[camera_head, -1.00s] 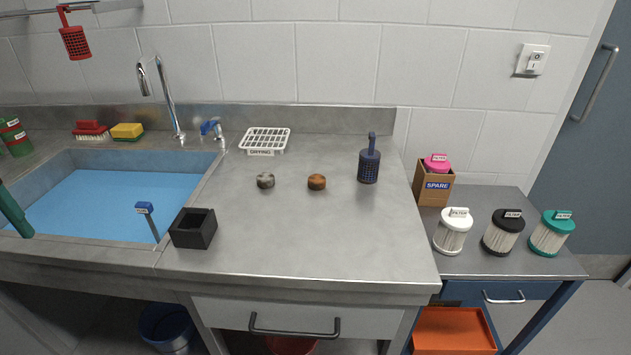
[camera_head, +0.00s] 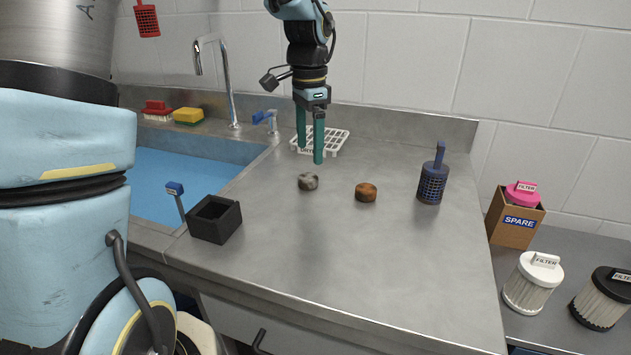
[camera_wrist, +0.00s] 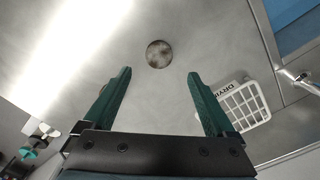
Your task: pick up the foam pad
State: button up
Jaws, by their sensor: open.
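Two small round pads lie on the steel counter (camera_head: 345,262). One is a grey, stained pad (camera_head: 308,182); the other is a brown pad (camera_head: 366,193) to its right. I cannot tell for sure from looks which is foam. My gripper (camera_head: 309,155) points down above the counter, its green fingers open and empty, a little behind and above the grey pad. In the wrist view, the grey pad (camera_wrist: 159,54) lies beyond the fingertips, centred in line with the gap between the fingers of my gripper (camera_wrist: 159,74).
A white drying rack (camera_head: 338,141) lies behind my gripper. A blue mesh holder (camera_head: 433,184) stands to the right of the pads. A black open box (camera_head: 215,219) stands at the left by the sink (camera_head: 150,180). The counter front is clear.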

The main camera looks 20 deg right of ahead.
aim_at(308, 177)
jog(key=shift+s+a+f+p, duration=0.15)
jog(key=shift+f+p, duration=0.2)
jog(key=shift+f, duration=1.45)
jog(key=shift+s+a+f+p, duration=0.15)
jog(key=shift+f+p, duration=0.15)
jog(key=shift+f, duration=1.45)
jog(key=shift+w, duration=0.15)
jog(key=shift+c, duration=0.3)
jog(key=c, duration=1.4)
